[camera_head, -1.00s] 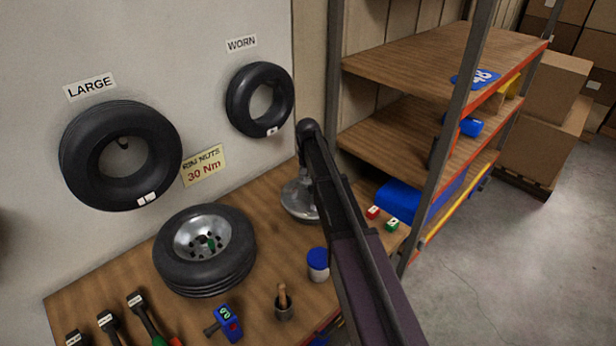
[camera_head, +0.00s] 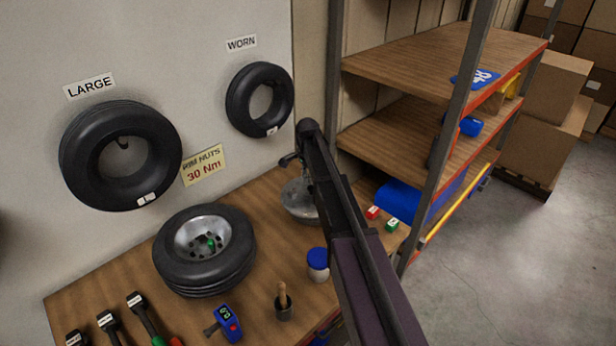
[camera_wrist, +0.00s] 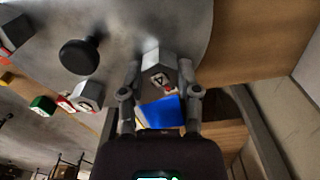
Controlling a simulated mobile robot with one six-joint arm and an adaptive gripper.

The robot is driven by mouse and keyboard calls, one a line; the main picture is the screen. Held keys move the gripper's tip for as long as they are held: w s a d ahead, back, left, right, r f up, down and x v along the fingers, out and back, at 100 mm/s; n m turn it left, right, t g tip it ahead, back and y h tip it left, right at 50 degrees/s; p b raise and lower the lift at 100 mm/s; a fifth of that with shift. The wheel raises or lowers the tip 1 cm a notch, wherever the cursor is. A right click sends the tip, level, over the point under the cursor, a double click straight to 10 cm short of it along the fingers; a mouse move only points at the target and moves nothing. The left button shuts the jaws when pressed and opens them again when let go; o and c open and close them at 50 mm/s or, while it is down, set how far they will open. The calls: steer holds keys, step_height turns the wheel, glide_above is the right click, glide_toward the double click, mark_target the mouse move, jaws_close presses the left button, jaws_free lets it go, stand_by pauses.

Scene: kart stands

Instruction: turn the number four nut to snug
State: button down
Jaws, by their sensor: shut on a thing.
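In the wrist view a grey hex nut marked 4 (camera_wrist: 158,72) sits against a grey round metal piece (camera_wrist: 120,25). My gripper (camera_wrist: 160,82) has one finger on each side of this nut and is shut on it. Another hex nut (camera_wrist: 88,95) with a red-edged label lies to the left, apart from my fingers. In the head view the round metal piece (camera_head: 300,208) stands on the bench, partly behind my arm. My arm hides the number four nut and most of my gripper there.
A tyre on a rim (camera_head: 205,265) lies on the wooden bench (camera_head: 265,235). A blue-lidded pot (camera_head: 318,262), a cup with a brush (camera_head: 283,305) and a blue device (camera_head: 229,323) are nearby. Shelving (camera_head: 440,60) stands at right. A sign (camera_head: 204,166) reads rim nuts 30 Nm.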

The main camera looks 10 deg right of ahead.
steer(key=shift+m, duration=0.6)
steer(key=shift+c, duration=1.6)
jaws_free()
steer(key=shift+n, duration=0.4)
